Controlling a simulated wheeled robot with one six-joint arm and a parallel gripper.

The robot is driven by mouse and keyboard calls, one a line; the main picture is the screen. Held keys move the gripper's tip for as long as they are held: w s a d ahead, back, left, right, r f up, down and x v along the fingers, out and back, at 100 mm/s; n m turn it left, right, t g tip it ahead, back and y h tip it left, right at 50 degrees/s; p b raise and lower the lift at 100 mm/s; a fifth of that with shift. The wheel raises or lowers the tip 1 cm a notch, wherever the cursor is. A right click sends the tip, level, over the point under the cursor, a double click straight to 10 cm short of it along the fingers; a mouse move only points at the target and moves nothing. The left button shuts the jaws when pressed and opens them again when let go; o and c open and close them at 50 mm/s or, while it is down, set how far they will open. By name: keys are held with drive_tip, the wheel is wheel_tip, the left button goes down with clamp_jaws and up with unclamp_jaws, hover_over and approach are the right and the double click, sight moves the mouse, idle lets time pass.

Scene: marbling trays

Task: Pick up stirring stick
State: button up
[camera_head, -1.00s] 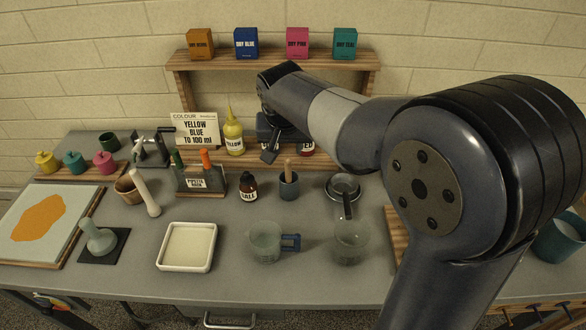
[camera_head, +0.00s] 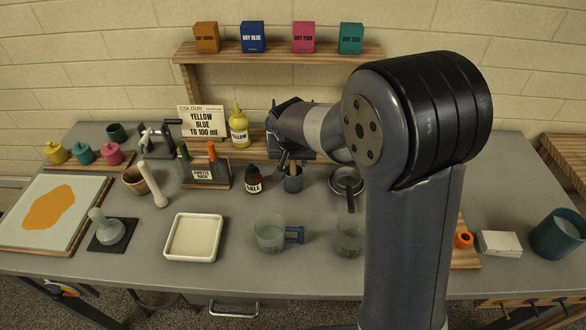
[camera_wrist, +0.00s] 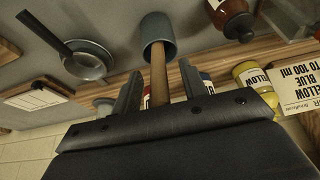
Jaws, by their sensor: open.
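The stirring stick (camera_wrist: 158,78) is a plain wooden rod standing in a dark grey cup (camera_wrist: 157,30). In the head view, the stick (camera_head: 293,168) shows just above the cup (camera_head: 292,184), partly hidden by my gripper (camera_head: 284,161). In the wrist view, my gripper (camera_wrist: 160,70) is open. Its two fingers are on either side of the stick, with a gap visible on both sides. The stick's near end is hidden behind the gripper body.
A brown bottle (camera_head: 253,180) stands left of the cup, and a strainer (camera_head: 347,181) lies right. The yellow bottle (camera_head: 239,126) is behind. A jug (camera_head: 269,234) and a white tray (camera_head: 193,238) are in front.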

drive_tip(key=shift+c, duration=0.3)
clamp_jaws()
drive_tip(key=shift+r, duration=0.1)
